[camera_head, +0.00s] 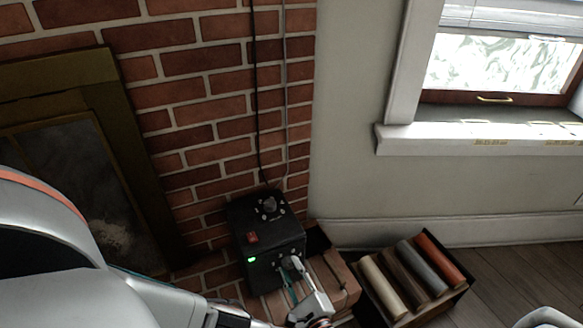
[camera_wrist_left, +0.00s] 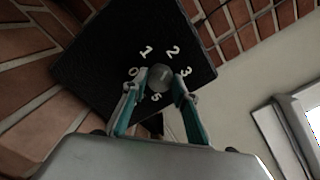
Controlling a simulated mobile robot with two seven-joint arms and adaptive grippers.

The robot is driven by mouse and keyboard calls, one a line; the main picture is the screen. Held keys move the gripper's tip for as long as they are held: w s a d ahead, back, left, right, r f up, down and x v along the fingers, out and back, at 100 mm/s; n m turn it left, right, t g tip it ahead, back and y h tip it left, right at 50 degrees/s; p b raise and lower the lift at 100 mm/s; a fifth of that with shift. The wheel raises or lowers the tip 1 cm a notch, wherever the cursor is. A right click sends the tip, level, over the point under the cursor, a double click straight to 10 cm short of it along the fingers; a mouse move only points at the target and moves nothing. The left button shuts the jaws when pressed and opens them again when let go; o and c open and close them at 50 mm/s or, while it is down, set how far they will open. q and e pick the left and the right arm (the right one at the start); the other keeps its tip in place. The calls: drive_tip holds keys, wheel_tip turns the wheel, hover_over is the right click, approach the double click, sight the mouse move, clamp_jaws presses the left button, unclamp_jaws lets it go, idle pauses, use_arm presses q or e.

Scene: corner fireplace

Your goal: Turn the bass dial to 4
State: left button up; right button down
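A black box (camera_head: 262,243) stands on the brick hearth against the brick wall. One dial (camera_head: 269,204) with pale marks is on its top. Another dial is on its front, where my left gripper (camera_head: 292,268) reaches it. In the left wrist view the grey knob (camera_wrist_left: 160,77) of a dial sits between the two fingertips of my left gripper (camera_wrist_left: 160,80). White numbers 0, 1, 2, 3 and 5 show around it; 4 is hidden. The fingertips are close to the knob's sides; whether they press on it is unclear.
The box has a red switch (camera_head: 252,237) and a green light (camera_head: 251,260). A cable runs up the wall behind it. A crate (camera_head: 458,293) with several coloured rolls stands on the floor to the right. A fireplace (camera_head: 75,190) is at the left.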

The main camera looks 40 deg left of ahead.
use_arm(q)
drive_tip(key=shift+m, duration=1.3)
drive_tip(key=m, duration=0.4)
drive_tip(key=shift+a+p, duration=0.1)
drive_tip(key=shift+p, duration=0.25)
drive_tip(key=m, duration=1)
drive_tip(key=shift+a+r+m, duration=0.1)
drive_tip(key=shift+m, duration=2.3)
use_arm(e)
drive_tip(key=shift+s+d+f, duration=0.2)
drive_tip(key=shift+d+f, duration=0.1)
drive_tip(key=shift+d, duration=0.05)
use_arm(q)
drive_tip(key=shift+w, duration=0.1)
drive_tip(key=o, duration=1.1)
